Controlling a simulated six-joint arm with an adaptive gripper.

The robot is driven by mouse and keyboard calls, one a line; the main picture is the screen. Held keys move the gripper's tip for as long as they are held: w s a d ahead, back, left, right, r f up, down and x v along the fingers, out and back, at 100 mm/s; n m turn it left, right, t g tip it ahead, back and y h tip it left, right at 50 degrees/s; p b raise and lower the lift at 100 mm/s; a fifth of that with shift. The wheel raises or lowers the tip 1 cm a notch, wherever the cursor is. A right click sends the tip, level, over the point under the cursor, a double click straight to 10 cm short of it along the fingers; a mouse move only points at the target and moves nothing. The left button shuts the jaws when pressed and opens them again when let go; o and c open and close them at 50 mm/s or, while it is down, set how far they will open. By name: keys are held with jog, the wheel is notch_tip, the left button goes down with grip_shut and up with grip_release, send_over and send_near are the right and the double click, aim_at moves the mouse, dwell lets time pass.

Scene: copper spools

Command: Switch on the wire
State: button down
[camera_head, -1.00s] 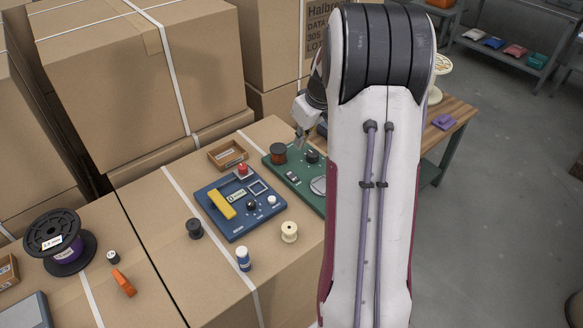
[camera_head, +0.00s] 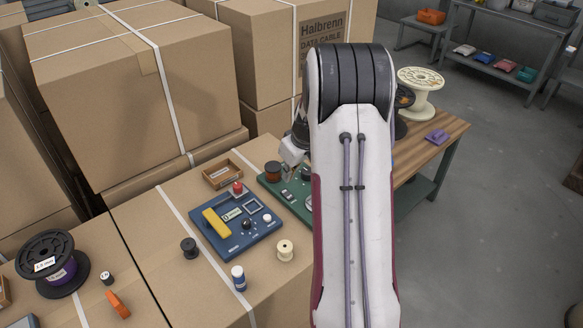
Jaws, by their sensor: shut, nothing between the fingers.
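A green panel (camera_head: 269,192) lies on the cardboard box top, partly hidden behind my arm. It carries a copper-brown spool (camera_head: 273,171), a small black-and-white switch-like part (camera_head: 288,197) and a dark knob (camera_head: 306,174). My gripper (camera_head: 290,163) is shut and empty, just right of and behind the copper spool, near the panel's far edge. Its fingertips are small, and I cannot tell whether they touch anything. No separate wire can be made out.
An open cardboard tray (camera_head: 230,176) stands behind the blue panel. Tall boxes (camera_head: 160,95) rise behind. A wooden table (camera_head: 440,155) is at right.

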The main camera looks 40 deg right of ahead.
aim_at(282, 191)
jog(key=shift+s+x, duration=0.2)
jog(key=shift+x, duration=1.2)
jog(key=shift+s+x, duration=0.15)
jog(key=shift+x, duration=1.3)
jog(key=shift+f, duration=0.15)
jog(key=shift+w+a+f+g, duration=0.2)
jog(key=shift+w+a+g, duration=0.1)
jog(key=shift+g, duration=0.2)
